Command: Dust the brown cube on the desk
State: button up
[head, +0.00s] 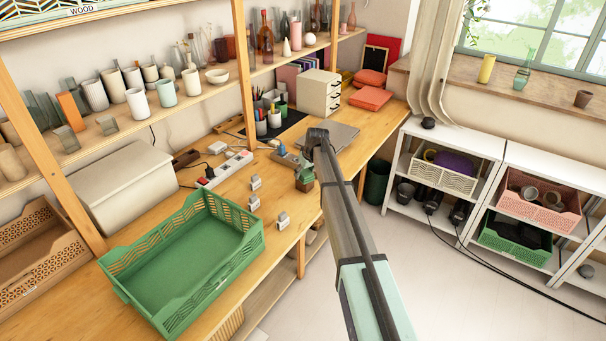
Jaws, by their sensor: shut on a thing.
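My arm reaches over the wooden desk (235,184), and my gripper (306,165) points down near its front edge, to the right of the green crate. Its jaws are small and partly hidden by my arm. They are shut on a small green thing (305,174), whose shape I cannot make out. A small brown cube (304,185) shows directly below the green thing. The two look to be touching or very close, but I cannot tell which from this view.
A large empty green crate (257,243) stands at the left front. Small white blocks (283,220), a power strip (224,170), a grey laptop (338,136) and pen cups (275,117) lie around. White shelves (474,142) stand right, past open floor.

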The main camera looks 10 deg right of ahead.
jog(key=shift+w+d+f, duration=0.1)
jog(key=shift+w+d, duration=0.6)
jog(key=shift+d, duration=0.1)
jog(key=shift+s+a, duration=0.15)
jog(key=shift+s, duration=0.05)
jog(key=shift+s+a, duration=0.4)
jog(key=shift+a, duration=0.05)
dwell(0.5)
jog(key=shift+r+p, duration=0.8)
jog(key=shift+r, duration=2.3)
jog(key=shift+w+f+b, duration=0.1)
jog(key=shift+f+b, duration=0.1)
jog(key=shift+b, duration=0.15)
